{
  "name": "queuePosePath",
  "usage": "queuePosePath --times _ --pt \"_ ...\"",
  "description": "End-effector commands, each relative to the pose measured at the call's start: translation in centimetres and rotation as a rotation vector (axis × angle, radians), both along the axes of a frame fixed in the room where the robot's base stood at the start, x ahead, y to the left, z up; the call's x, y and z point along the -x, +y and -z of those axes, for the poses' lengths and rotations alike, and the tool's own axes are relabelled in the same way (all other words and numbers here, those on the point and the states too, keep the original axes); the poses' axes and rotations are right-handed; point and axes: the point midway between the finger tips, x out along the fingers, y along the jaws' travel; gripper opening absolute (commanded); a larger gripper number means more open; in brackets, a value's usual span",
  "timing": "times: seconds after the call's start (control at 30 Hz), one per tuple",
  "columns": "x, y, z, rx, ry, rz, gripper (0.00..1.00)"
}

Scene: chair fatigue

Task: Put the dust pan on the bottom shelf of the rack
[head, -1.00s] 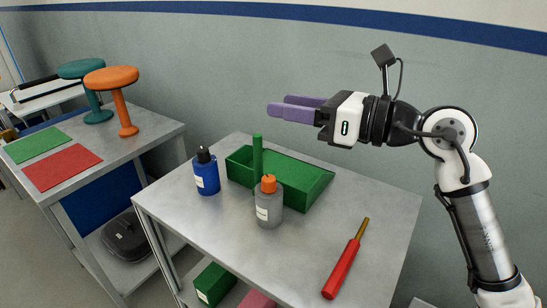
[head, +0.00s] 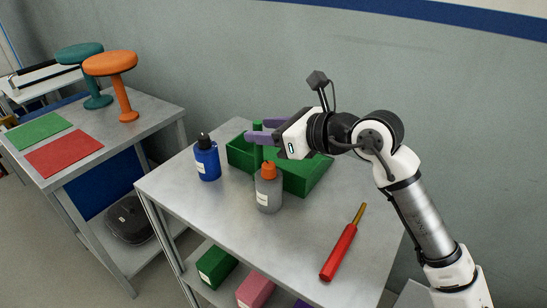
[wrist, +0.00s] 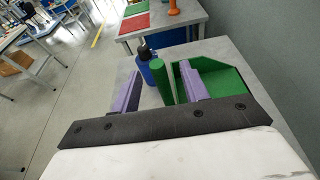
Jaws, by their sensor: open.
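The green dust pan (head: 300,178) lies on the top of the grey metal rack (head: 225,215), its round green handle (head: 257,157) standing upright. My gripper (head: 262,131) is open, its purple fingers level with the handle's upper end. In the wrist view, the handle (wrist: 161,82) shows between the two spread fingers, closer to the right one, and the pan (wrist: 222,76) lies beyond the right finger. I cannot tell if a finger touches the handle. The lower shelf (head: 233,284) of this rack is partly in view; whether it is the bottom one is unclear.
A blue bottle (head: 207,160) and a grey bottle with an orange cap (head: 269,190) stand close to the pan. A red-handled tool (head: 340,252) lies at front right. Green (head: 216,267) and pink (head: 255,290) boxes occupy the lower shelf. A second table (head: 120,150) stands left.

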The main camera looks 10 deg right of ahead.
Motion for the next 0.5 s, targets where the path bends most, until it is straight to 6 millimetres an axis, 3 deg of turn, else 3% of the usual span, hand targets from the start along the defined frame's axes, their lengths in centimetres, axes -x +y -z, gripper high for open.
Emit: queuePosePath --times 0.23,0.5 --pt "-2.3 2.5 1.1 -0.002 0.002 -0.004 0.45" --pt "-2.8 2.8 1.6 -0.002 0.002 0.000 0.45"
